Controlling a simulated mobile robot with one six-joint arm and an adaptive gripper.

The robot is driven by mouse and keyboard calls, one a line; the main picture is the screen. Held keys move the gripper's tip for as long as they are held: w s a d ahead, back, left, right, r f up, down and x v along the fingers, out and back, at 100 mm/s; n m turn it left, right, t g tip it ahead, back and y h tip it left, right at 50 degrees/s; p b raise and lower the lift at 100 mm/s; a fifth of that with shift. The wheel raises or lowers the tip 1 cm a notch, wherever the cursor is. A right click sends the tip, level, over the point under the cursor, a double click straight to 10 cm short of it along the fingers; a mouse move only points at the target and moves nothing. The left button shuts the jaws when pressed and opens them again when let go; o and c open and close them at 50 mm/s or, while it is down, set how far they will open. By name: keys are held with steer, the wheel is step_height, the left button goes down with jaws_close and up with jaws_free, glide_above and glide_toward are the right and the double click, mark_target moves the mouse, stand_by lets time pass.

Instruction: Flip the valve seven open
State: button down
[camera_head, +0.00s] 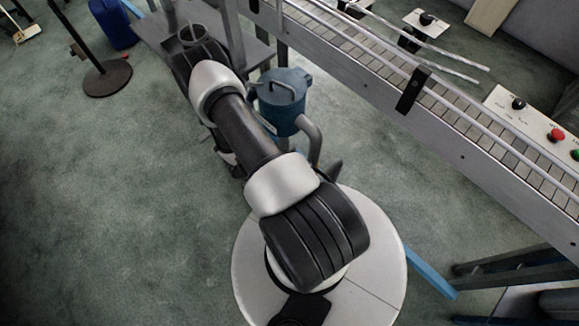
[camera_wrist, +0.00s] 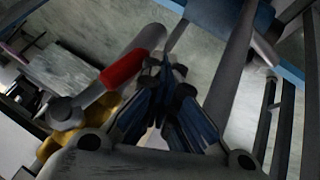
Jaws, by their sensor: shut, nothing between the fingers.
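In the wrist view, a valve lever with a red grip (camera_wrist: 124,69) slants up to the right from a grey hub (camera_wrist: 66,110). A yellow valve body (camera_wrist: 48,146) shows beneath the hub. No number is readable on it, so I cannot tell whether it is valve seven. My gripper (camera_wrist: 167,75) is shut and empty, with its blue and black fingers together just right of the red grip's end. I cannot tell whether they touch it. In the head view, the valve and my gripper are hidden behind my arm.
A blue lidded container (camera_head: 284,101) stands beside my arm. A conveyor (camera_head: 430,105) runs along the right, with a button panel (camera_head: 540,125) at its edge. A grey pipe (camera_wrist: 235,75) passes right of the fingers in the wrist view. Open floor (camera_head: 110,190) lies to the left.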

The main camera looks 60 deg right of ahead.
steer(key=shift+r, duration=0.1)
stand_by(0.7)
steer(key=v, duration=1.2)
